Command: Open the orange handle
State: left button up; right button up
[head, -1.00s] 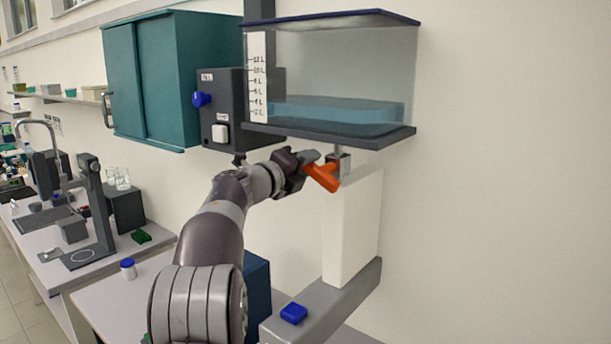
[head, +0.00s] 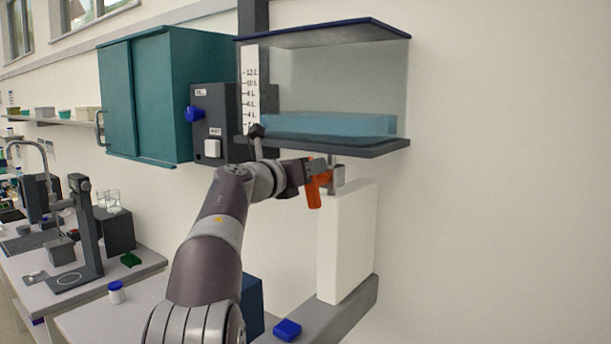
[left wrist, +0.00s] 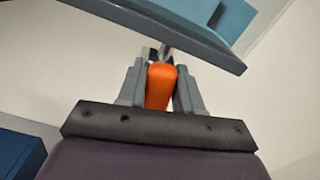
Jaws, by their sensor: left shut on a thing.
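The orange handle (head: 314,192) hangs under the clear tank, at the valve between the tank and the white block, and points mostly downward in the head view. My left gripper (head: 312,168) is shut on it. In the left wrist view the orange handle (left wrist: 161,86) stands between the two grey fingers of my left gripper (left wrist: 160,88). The clear tank (head: 330,75) holds blue liquid and has a litre scale on its left side. My right gripper is not in view.
A white block (head: 345,240) stands on a grey shelf (head: 350,300) below the valve. A dark box with a blue knob (head: 194,114) and a teal cabinet (head: 150,95) are on the wall to the left. A blue-topped item (head: 287,328) lies on the shelf.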

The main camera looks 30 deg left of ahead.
pick_arm(q)
jog(key=shift+d+f+m+b, duration=0.1)
jog(key=shift+d+m+b, duration=0.25)
jog(key=shift+m, duration=0.65)
jog(key=o, duration=1)
jog(key=shift+c, duration=0.2)
jog(key=s+a+b, duration=0.1)
jog(key=s+b, duration=0.5)
jog(key=s, duration=0.6)
jog(key=shift+s, duration=0.35)
